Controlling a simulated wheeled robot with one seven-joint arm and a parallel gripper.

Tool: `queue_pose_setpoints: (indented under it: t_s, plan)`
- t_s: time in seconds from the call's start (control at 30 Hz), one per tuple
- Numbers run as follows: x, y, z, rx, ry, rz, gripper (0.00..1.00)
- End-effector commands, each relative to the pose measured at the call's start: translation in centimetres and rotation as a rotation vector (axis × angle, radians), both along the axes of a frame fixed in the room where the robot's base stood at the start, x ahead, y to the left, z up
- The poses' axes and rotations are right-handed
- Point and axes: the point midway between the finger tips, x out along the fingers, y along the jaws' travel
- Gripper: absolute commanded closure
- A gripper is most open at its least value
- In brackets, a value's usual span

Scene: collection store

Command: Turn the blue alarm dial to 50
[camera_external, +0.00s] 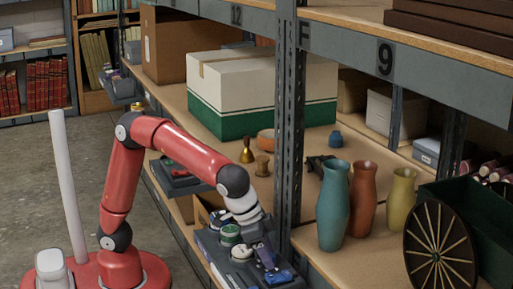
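A dark grey control panel (212,248) stands at the front edge of the shelf, at the bottom middle. On it are a green round dial (230,234), a pale round dial (242,253) beside it and a blue part (280,276) at the near right corner. I cannot tell whether that blue part is the blue alarm dial, and no numbers are readable. My red arm reaches over the panel from the left.
A steel post (290,130) rises just right of my gripper. Teal (333,205), orange (362,200) and yellow (401,196) vases stand to the right, near a spoked wheel (440,245). A white and green box (260,95) stands behind. The left floor is clear.

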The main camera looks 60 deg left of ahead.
Motion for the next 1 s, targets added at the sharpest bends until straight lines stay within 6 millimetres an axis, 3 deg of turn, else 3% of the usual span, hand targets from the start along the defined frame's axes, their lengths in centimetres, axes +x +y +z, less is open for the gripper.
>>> queue_pose_setpoints:
  t_s: [0.27, 0.7, 1.0]
  plan:
    - [-0.2, 0.1, 0.5, -0.002, -0.001, 0.0, 0.5]
    - [-2.4, 1.2, 6.6, -0.002, -0.001, 0.0, 0.5]
    - [-2.7, 1.4, 7.2, 0.0, 0.0, 0.0, 0.5]
